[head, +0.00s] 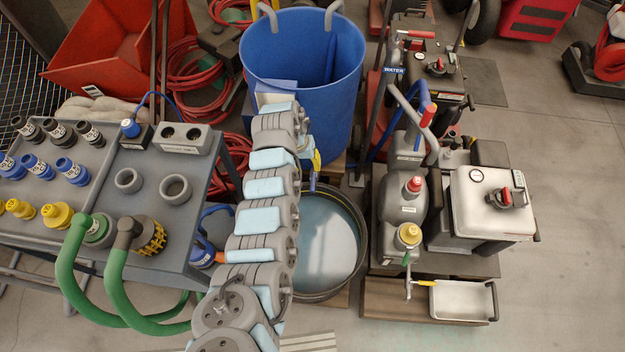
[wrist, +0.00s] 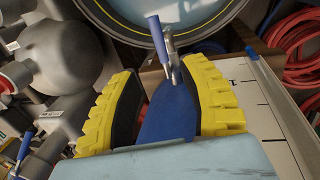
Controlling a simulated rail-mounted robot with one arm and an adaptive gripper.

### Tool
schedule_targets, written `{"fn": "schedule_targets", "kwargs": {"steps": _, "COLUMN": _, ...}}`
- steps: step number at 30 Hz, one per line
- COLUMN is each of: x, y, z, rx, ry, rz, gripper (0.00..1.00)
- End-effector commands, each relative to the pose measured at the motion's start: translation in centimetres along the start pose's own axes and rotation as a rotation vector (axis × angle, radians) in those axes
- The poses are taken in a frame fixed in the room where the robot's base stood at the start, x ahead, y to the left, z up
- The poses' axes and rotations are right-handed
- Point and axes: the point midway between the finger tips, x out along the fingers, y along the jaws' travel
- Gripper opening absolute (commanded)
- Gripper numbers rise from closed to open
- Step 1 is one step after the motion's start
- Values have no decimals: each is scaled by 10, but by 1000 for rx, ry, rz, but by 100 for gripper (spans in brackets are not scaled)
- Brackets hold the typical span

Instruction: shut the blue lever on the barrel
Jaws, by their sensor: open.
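The large blue barrel (head: 285,62) stands behind my arm in the head view. In the head view a small blue piece, apparently the lever (head: 312,182), shows beside my arm. My arm hides most of the gripper (head: 315,160) in the head view.
A dark round tub of water (head: 325,245) stands below the tap. A cart with fittings and green hoses (head: 160,225) is at left. Grey machines with a red-handled valve (head: 413,185) stand at right. Red hoses (wrist: 300,45) lie near the barrel.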

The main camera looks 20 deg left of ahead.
Motion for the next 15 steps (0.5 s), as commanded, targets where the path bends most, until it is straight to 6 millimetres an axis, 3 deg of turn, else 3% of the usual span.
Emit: {"fn": "schedule_targets", "kwargs": {"steps": 15, "x": 63, "y": -1, "z": 0, "rx": 0, "ry": -3, "rz": -1, "gripper": 43}}
